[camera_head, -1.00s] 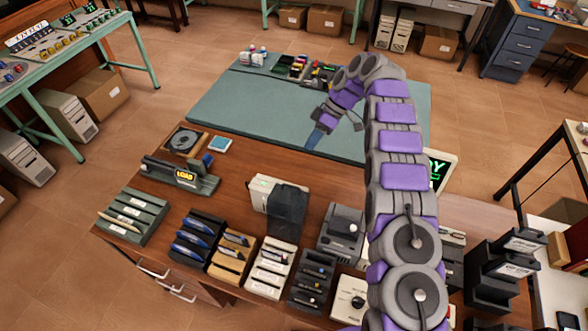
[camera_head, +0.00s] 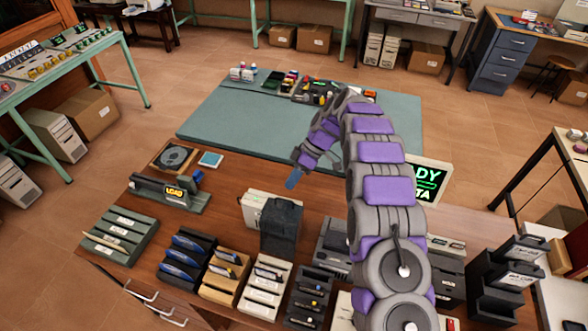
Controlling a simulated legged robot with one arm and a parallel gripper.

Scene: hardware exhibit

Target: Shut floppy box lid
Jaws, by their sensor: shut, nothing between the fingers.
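The floppy box (camera_head: 254,204) is a beige case standing on the wooden desk. Its dark smoky lid (camera_head: 281,228) stands out on the near right side of the case and looks open; the hinge is too small to make out. My gripper (camera_head: 293,179), with blue fingertips, is shut and empty. In the picture it is just above and to the right of the box, pointing down and left, with a gap between it and the lid. Its height above the desk is hard to judge.
A green mat (camera_head: 240,130) lies behind, with small items at its far edge. A row of disk racks (camera_head: 183,257) lines the desk front. A LOAD sign (camera_head: 174,192) stands left, a grey device (camera_head: 332,245) right of the box, and a lit READY-style monitor (camera_head: 428,182) behind my arm.

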